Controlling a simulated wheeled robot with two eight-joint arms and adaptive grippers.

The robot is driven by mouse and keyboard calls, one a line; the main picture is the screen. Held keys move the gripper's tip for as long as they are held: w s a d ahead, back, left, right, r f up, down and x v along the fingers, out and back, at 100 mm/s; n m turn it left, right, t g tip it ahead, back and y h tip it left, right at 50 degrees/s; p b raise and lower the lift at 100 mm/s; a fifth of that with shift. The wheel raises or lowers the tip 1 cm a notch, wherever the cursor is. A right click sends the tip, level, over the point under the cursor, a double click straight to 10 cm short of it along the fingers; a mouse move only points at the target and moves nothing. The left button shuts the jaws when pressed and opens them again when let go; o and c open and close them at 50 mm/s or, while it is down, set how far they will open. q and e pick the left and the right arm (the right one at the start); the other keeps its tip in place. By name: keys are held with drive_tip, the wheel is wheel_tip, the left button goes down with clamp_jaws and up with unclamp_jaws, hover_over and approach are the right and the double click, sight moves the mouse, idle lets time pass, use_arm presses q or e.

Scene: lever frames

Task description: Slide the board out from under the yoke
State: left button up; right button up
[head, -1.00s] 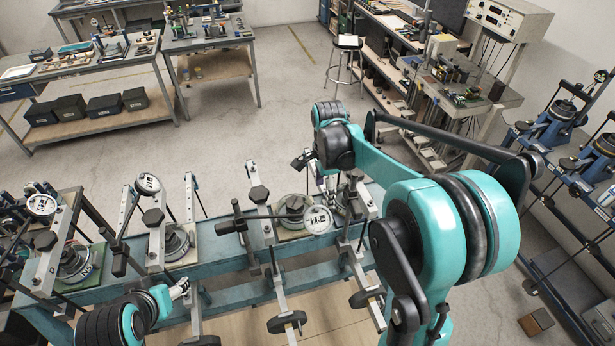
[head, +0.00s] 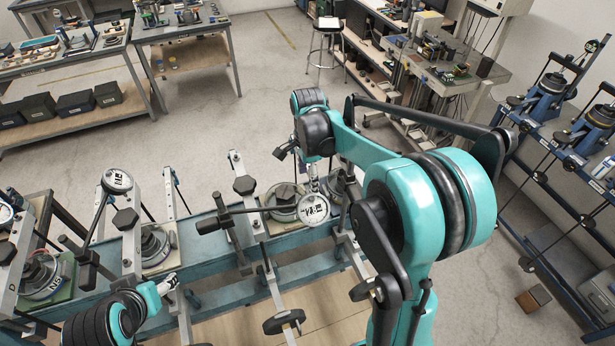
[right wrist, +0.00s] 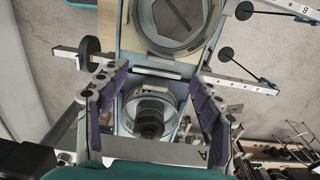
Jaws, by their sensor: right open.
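In the right wrist view my right gripper (right wrist: 158,100) is open, with its dark pads on either side of a round metal cell (right wrist: 150,112). Nothing is visibly gripped. A pale beige board (right wrist: 126,32) lies under a larger ring and cell just beyond the fingertips. In the head view the right gripper (head: 313,176) points down at the far side of the teal lever bench (head: 215,255), partly hidden by my arm. A dial gauge (head: 314,208) and bars of the yoke stand near it. My left gripper (head: 168,284) is at the bench's near left; its opening is unclear.
More lever stations with dial gauges (head: 117,180) stand along the bench to the left. Lever arms with dark round weights (head: 284,321) stick out toward me. A blue rack (head: 545,200) stands at the right. Bare floor lies behind the bench.

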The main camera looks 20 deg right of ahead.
wheel_tip(320, 180, down, 8)
drive_tip(key=shift+w+r, duration=0.1)
drive_tip(key=shift+w, duration=0.05)
use_arm(q)
drive_tip(key=shift+w+r, duration=0.1)
drive_tip(key=shift+w, duration=0.05)
use_arm(e)
drive_tip(key=c, duration=1.5)
drive_tip(key=shift+d, duration=1.45)
use_arm(q)
drive_tip(key=shift+d, duration=0.55)
